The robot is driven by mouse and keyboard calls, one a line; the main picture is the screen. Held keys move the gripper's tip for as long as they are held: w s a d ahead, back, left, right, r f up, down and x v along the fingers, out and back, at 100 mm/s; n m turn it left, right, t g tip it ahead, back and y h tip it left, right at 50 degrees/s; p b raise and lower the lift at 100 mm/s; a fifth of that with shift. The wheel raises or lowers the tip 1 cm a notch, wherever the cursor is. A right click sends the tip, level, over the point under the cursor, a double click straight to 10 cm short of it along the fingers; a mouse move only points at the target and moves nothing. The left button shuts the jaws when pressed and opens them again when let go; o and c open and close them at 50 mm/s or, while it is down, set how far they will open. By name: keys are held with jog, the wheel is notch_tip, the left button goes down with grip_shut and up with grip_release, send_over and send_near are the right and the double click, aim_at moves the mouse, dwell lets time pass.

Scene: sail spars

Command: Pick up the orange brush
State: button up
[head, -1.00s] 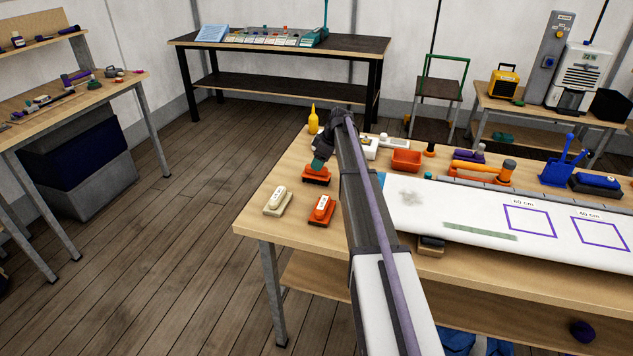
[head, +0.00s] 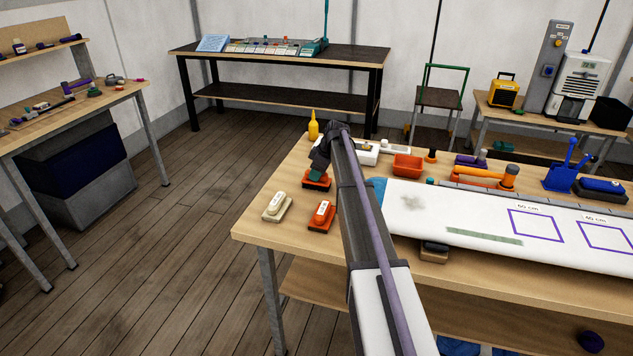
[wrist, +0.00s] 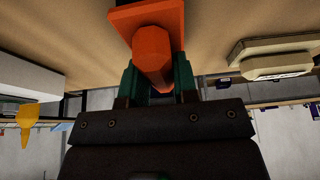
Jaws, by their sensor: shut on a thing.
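An orange brush (head: 316,183) is at the left end of the wooden workbench, below my gripper (head: 317,173). In the wrist view, the brush's orange handle (wrist: 152,55) lies between the green fingers of my gripper (wrist: 156,78), which is shut on it. The wider orange base shows beyond the handle. I cannot tell whether the base touches the bench. A second orange brush (head: 321,215) with a white label lies nearer the front edge. A cream brush (head: 277,207) lies to its left.
A yellow bottle (head: 313,127) stands behind the held brush. An orange bin (head: 408,164) and an orange-handled tool (head: 485,175) are further right. A white padded board (head: 465,212) covers the bench's right side. The bench edge (head: 252,241) is close on the left.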

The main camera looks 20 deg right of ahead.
jog(key=shift+r, duration=0.1)
notch_tip(320, 180, up, 10)
jog(key=p, duration=1)
jog(key=shift+r, duration=0.1)
jog(key=shift+f, duration=0.2)
